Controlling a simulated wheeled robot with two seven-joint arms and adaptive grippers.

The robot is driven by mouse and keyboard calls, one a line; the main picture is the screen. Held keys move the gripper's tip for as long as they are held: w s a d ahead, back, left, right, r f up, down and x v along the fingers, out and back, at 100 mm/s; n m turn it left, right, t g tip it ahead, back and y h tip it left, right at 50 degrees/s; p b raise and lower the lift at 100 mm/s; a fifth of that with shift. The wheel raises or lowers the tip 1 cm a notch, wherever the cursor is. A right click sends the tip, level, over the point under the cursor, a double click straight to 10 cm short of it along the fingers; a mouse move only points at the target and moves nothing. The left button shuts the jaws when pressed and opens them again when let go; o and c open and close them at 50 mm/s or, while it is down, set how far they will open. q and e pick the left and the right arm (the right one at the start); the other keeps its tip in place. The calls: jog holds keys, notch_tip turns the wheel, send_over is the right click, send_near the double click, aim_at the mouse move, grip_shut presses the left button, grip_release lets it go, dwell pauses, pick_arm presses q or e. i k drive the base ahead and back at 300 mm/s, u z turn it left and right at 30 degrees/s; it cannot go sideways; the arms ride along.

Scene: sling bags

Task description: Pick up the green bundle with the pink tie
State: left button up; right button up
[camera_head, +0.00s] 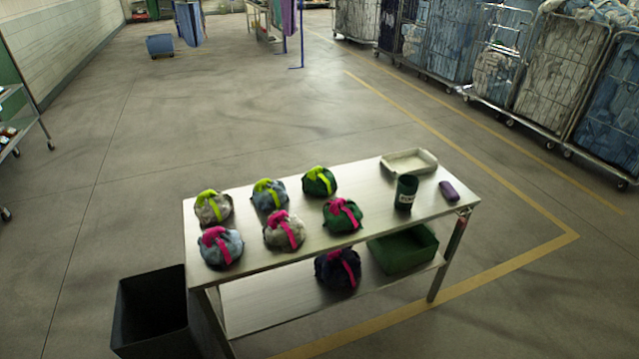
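The green bundle with the pink tie (342,216) sits on the metal table (300,189), in the front row at the right end of the bundles. Behind it is a green bundle with a yellow-green tie (319,182). To its left is a grey-beige bundle with a pink tie (284,231). A blue-grey bundle with a pink tie (220,246) is at the front left. Neither of my grippers shows in the head view.
More yellow-tied bundles, beige (212,208) and blue-grey (269,195), stand in the back row. A dark green cup (405,192), white tray (409,162) and purple item (448,190) are at right. Below are a dark bundle (337,269) and green bin (402,250). A black bin (152,310) stands left.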

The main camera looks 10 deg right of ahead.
aim_at(341, 214)
jog(key=u, duration=0.15)
jog(key=k, duration=0.4)
jog(key=z, duration=1.05)
jog(key=i, duration=1.45)
jog(key=u, duration=0.6)
